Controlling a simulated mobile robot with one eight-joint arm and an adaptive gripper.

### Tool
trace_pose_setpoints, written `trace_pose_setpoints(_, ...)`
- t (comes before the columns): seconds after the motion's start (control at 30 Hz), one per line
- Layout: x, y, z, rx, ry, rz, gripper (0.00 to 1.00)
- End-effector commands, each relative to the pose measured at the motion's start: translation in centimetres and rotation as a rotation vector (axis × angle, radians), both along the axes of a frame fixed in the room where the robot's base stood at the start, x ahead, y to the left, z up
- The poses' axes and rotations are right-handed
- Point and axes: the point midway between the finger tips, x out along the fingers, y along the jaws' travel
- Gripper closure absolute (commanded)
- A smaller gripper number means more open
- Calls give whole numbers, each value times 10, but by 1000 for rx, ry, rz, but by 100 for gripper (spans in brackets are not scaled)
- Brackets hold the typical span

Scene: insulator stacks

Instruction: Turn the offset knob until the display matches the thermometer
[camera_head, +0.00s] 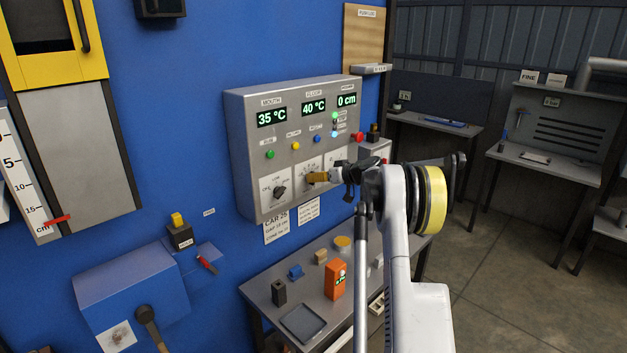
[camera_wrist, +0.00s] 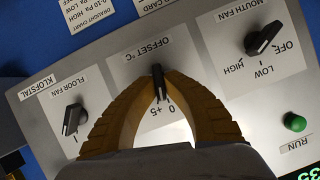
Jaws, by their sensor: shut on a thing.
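The grey control panel (camera_head: 240,140) is on the blue wall in the head view. Its displays read 35 °C (camera_head: 271,114), 40 °C (camera_head: 314,106) and 0 cm. My gripper (camera_head: 313,178) reaches the panel's lower middle. In the wrist view the black offset knob (camera_wrist: 158,82), labelled OFFSET °C with 0 and +5 marks, is between the yellow fingertips, and my gripper is shut on it. An orange handheld device (camera_head: 334,283), perhaps the thermometer, stands on the bench below; its small green reading is too small to read.
The floor fan knob (camera_wrist: 72,119) and mouth fan knob (camera_wrist: 263,38) flank the offset knob. A green RUN button (camera_wrist: 294,122) is nearby. The bench (camera_head: 262,290) below holds a tray and small blocks. Open floor lies to the right.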

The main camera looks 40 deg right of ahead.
Motion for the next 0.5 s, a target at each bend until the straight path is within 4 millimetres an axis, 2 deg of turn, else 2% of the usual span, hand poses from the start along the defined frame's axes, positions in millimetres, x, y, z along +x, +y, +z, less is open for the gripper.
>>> trace_pose_setpoints(0.5,1,-2,-2,477,36,1,100)
